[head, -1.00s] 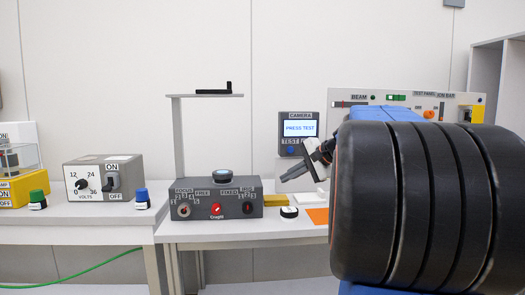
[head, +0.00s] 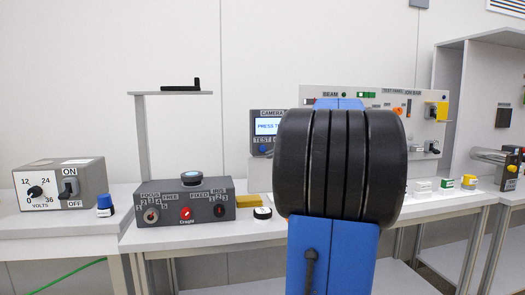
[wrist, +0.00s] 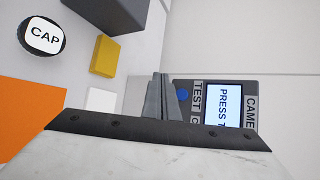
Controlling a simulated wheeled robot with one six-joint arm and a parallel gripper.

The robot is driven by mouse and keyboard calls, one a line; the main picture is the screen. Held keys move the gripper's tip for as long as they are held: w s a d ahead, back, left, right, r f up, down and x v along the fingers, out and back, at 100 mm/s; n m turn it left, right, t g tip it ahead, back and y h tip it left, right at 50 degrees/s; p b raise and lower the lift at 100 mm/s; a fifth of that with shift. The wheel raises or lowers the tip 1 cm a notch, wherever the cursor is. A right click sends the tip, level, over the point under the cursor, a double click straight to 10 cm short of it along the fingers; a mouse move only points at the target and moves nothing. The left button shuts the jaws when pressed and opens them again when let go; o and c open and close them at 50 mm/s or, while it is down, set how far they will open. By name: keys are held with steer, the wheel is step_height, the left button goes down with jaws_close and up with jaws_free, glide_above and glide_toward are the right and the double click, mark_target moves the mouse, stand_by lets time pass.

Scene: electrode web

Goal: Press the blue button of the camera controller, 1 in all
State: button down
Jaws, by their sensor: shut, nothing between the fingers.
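The camera controller (head: 256,113) is a dark grey box on the back wall side of the bench, partly hidden by my arm in the head view. Its lit screen reads "PRESS T…", with the rest cut off. The blue button (head: 263,149) sits below the screen by the TEST label. In the wrist view the controller (wrist: 247,84) appears turned on its side at right, with the blue button (wrist: 183,94) just right of my fingers. My gripper (wrist: 161,76) is shut and empty, its tips apparently short of the button. The head view hides it behind my arm.
A grey control box (head: 180,211) with knobs stands left of the controller. A yellow block (wrist: 106,56), a round CAP piece (wrist: 42,37) and an orange sheet (wrist: 25,115) lie nearby. A panel (head: 375,102) with switches stands at right.

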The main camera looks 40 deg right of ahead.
steer(key=w+d, duration=0.4)
steer(key=w, duration=0.3)
steer(key=shift+d, duration=0.2)
steer(key=shift+w+d, duration=0.1)
steer(key=shift+w, duration=0.15)
stand_by(1.9)
steer(key=shift+w+d, duration=0.15)
steer(key=shift+w, duration=0.05)
steer(key=shift+w+d, duration=0.2)
steer(key=shift+w, duration=0.15)
stand_by(0.9)
steer(key=shift+s, duration=0.1)
stand_by(0.3)
steer(key=shift+s+a, duration=0.45)
steer(key=shift+s, duration=0.15)
steer(key=shift+s, duration=0.1)
steer(key=s+a, duration=0.1)
steer(key=s, duration=0.1)
steer(key=s+a, duration=0.1)
steer(key=s, duration=0.1)
steer(key=shift+a, duration=0.3)
